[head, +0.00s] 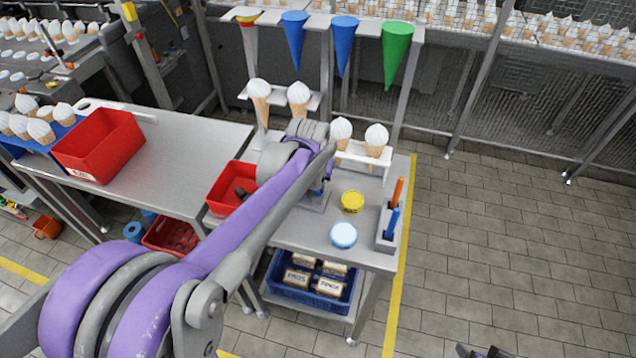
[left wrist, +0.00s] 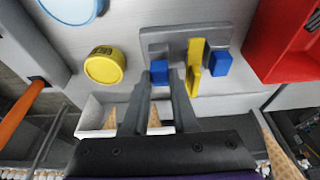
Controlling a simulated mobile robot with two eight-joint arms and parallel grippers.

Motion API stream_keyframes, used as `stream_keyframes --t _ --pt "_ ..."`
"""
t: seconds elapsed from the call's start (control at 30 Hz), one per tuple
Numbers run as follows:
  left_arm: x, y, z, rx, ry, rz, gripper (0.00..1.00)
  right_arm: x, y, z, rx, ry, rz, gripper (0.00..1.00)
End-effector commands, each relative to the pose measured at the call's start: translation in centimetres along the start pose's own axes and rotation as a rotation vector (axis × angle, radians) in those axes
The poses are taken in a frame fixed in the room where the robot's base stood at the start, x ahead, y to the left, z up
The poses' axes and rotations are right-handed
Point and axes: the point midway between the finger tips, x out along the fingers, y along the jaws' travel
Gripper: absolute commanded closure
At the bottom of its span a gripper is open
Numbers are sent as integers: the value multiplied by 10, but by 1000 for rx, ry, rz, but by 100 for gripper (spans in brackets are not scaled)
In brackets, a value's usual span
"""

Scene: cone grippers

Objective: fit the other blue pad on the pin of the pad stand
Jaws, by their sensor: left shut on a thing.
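In the left wrist view my left gripper (left wrist: 163,82) is shut on a blue pad (left wrist: 159,72), held at its fingertips beside the grey pad stand (left wrist: 168,43). A yellow upright piece (left wrist: 195,68) stands just right of the held pad. The other blue pad (left wrist: 222,63) sits at the stand on the far side of the yellow piece. I cannot tell whether the held pad touches the stand; its pin is not clear. In the head view my left forearm hides most of the stand (head: 314,202). Dark tips of my right gripper (head: 482,352) show at the bottom edge, away from the table.
A yellow tin (head: 352,201), a light blue round tub (head: 343,235) and a grey holder (head: 386,238) with orange and blue tools stand near the stand. A red bin (head: 222,207) is left. Cones in a white rack (head: 362,154) stand behind. Floor to the right is clear.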

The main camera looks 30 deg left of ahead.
Motion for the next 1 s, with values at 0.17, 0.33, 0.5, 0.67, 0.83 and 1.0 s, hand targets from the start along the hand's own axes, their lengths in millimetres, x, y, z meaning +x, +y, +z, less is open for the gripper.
stream_keyframes --t 0.17,0.33,0.5,0.67,0.83,1.0 --pt "2 0 1 0 0 0 100 2 0 2 0 -1 0 39" --pt "4 0 1 0 0 0 100 3 0 3 0 -2 0 39" --pt "6 0 2 0 0 0 100 4 0 4 0 -3 0 39" --pt "8 0 2 0 0 0 100 5 0 5 0 -4 0 39" --pt "10 0 3 0 0 0 100 6 0 6 0 -5 0 39" --pt "10 0 3 0 0 0 100 6 0 6 0 -5 0 39"
